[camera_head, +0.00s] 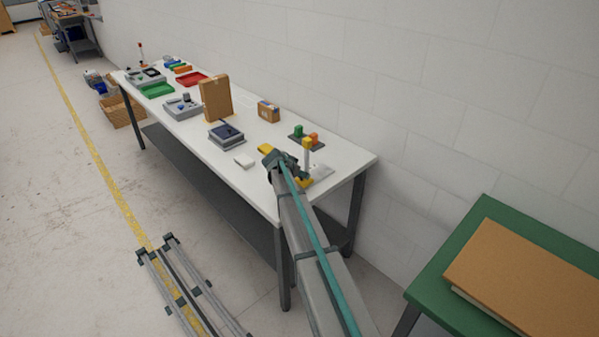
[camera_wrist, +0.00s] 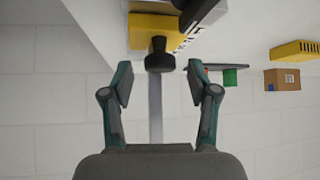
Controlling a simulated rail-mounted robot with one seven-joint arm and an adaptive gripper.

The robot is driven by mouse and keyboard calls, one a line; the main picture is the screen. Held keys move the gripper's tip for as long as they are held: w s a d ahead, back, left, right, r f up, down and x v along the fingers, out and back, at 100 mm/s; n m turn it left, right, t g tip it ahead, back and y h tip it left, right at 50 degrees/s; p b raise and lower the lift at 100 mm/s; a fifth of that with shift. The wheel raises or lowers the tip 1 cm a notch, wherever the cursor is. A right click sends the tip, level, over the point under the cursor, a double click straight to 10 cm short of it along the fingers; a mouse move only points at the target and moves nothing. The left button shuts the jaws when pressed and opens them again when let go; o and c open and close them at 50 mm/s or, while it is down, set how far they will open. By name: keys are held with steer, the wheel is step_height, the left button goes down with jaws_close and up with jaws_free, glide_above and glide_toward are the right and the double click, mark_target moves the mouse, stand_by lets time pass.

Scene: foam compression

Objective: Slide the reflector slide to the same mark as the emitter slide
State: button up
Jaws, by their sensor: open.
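In the wrist view a yellow block (camera_wrist: 150,31) with a black knob (camera_wrist: 159,56) sits at the top, in front of my open gripper (camera_wrist: 160,85). The knob lies between the line of the two fingertips, apart from both. A grey bar (camera_wrist: 155,108) runs behind it. I cannot tell whether this block is the reflector or the emitter slide, and no marks are readable. In the head view my gripper (camera_head: 286,163) is at the near right end of the white table (camera_head: 262,187), beside a post with a yellow top (camera_head: 307,143) and a low yellow part (camera_head: 304,183).
A dark plate with a green block (camera_head: 298,131) and an orange block (camera_head: 314,138) stands just behind. A small carton (camera_head: 268,111), a cardboard panel (camera_head: 216,98) and a dark-topped device (camera_head: 226,134) stand further left. A green table (camera_head: 480,240) is at right.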

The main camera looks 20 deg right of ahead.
steer(key=shift+d+f, duration=0.1)
steer(key=shift+c, duration=0.3)
jaws_close()
